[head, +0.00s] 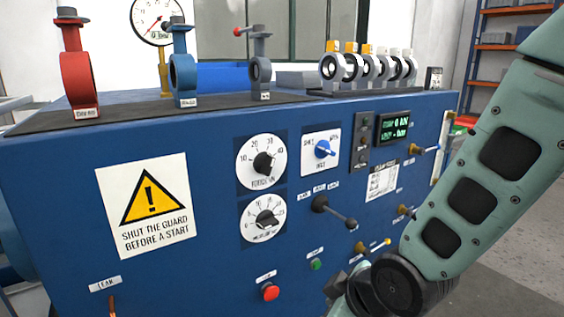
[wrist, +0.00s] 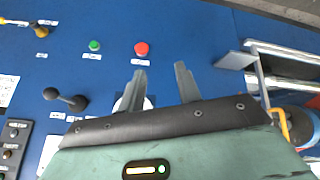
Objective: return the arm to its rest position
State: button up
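My gripper (wrist: 160,69) shows in the wrist view with its two dark fingers apart and nothing between them. It is in front of the blue panel (wrist: 210,50), which appears turned round in this view. A red button (wrist: 141,49) and a green button (wrist: 94,45) show beyond the fingertips, and I cannot tell how far away. In the head view my pale green arm reaches down across the right side, in front of the panel's right end. The gripper's fingers are out of sight there.
The blue test bench (head: 220,215) fills the middle, with dials, a black lever (head: 335,212) and brass valve handles (head: 372,247) near my arm. Red (head: 78,75), blue (head: 182,75) and grey (head: 260,70) butterfly valves stand on top. Floor (head: 510,265) shows at right.

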jog(key=s+d+r+m+g+h, duration=0.2)
jog(key=s+d+r+g, duration=0.1)
jog(key=s, duration=0.4)
jog(key=s+d+r+m+g+h, duration=0.1)
jog(key=s+d+r+g, duration=0.2)
jog(key=s, duration=0.4)
notch_tip(320, 180, up, 17)
jog(key=s+p, duration=0.1)
jog(key=p, duration=1.6)
jog(key=shift+r+m, duration=0.2)
jog(key=shift+m, duration=0.1)
